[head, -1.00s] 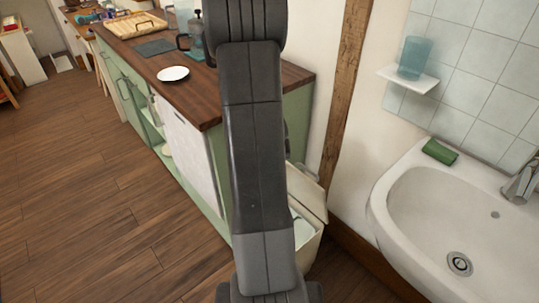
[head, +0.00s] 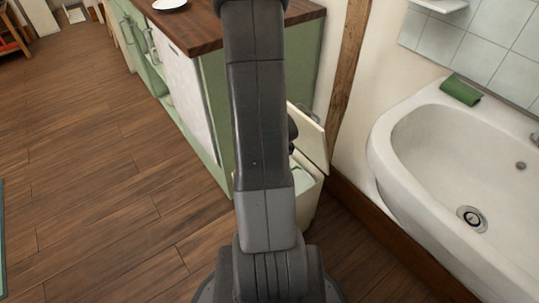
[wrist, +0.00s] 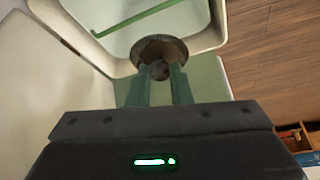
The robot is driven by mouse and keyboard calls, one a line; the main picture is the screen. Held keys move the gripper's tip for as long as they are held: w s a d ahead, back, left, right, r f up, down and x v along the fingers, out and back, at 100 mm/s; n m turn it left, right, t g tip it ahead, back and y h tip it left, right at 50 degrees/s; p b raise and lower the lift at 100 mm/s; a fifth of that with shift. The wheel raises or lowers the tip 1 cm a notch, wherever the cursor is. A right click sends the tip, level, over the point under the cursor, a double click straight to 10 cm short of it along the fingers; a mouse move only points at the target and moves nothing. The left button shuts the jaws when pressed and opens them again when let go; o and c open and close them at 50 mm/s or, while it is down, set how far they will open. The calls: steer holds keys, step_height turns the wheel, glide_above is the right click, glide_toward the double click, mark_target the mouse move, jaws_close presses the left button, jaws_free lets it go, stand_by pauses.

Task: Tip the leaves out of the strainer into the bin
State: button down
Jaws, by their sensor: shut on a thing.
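The cream bin (head: 307,203) stands on the floor by the end of the green cabinet, its lid (head: 309,138) raised. My arm hides part of it in the head view. In the wrist view the bin's pale rim (wrist: 110,62) surrounds a light interior with a green strip inside. My gripper (wrist: 159,82) is shut on the strainer (wrist: 178,43), seen as a small round rim with a dark brown middle, in front of the bin opening. I cannot tell its tilt or whether the dark matter is leaves. The head view hides the gripper and strainer behind my arm.
The green cabinet with a brown worktop (head: 300,14) stands left of the bin. A white sink (head: 385,160) with a green item (head: 460,89) on its rim is at the right. A wooden wall post (head: 350,60) rises behind.

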steer(key=shift+w+a+f+b, duration=0.1)
steer(key=shift+a+f+b, duration=0.15)
steer(key=shift+b, duration=0.75)
steer(key=h+b, duration=0.1)
steer(key=b, duration=0.3)
steer(key=shift+a, duration=0.1)
steer(key=h+b, duration=0.1)
steer(key=b, duration=0.2)
steer(key=shift+a, duration=0.15)
